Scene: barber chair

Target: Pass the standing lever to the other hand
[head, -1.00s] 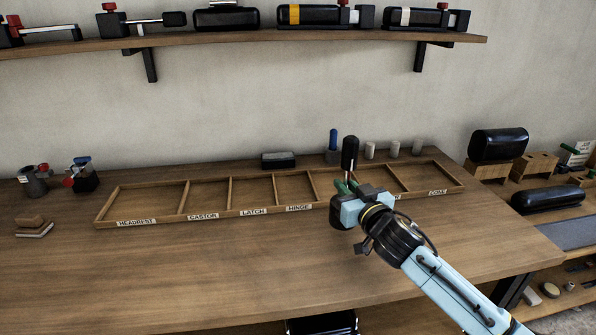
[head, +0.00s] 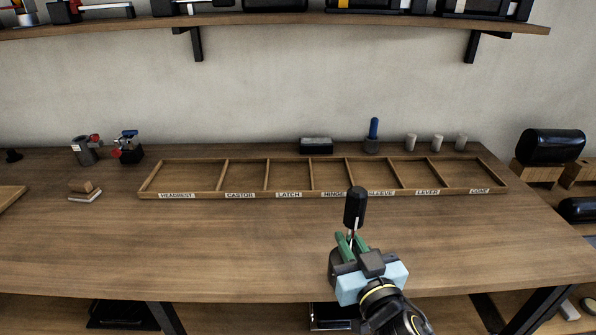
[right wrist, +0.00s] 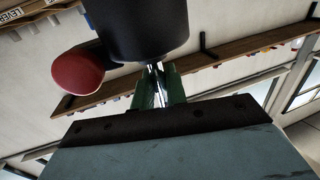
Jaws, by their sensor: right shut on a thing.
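The lever (head: 355,207) has a thick black handle on a thin metal rod and stands upright. My right gripper (head: 350,242) is shut on it low on the rod with green fingers, in front of the tray near the table's front edge. In the right wrist view the black handle (right wrist: 133,30) looms close and the metal rod (right wrist: 156,85) sits between the green fingers. A red rounded piece (right wrist: 78,82) shows beside the handle there; I cannot tell what it belongs to. My left gripper is not in view.
A labelled wooden tray (head: 238,197) with several compartments lies across the table's back; those I see look empty. Behind it stand a dark block (head: 316,145), a blue-handled tool (head: 373,130) and grey cylinders (head: 438,143). The front left tabletop (head: 200,240) is clear.

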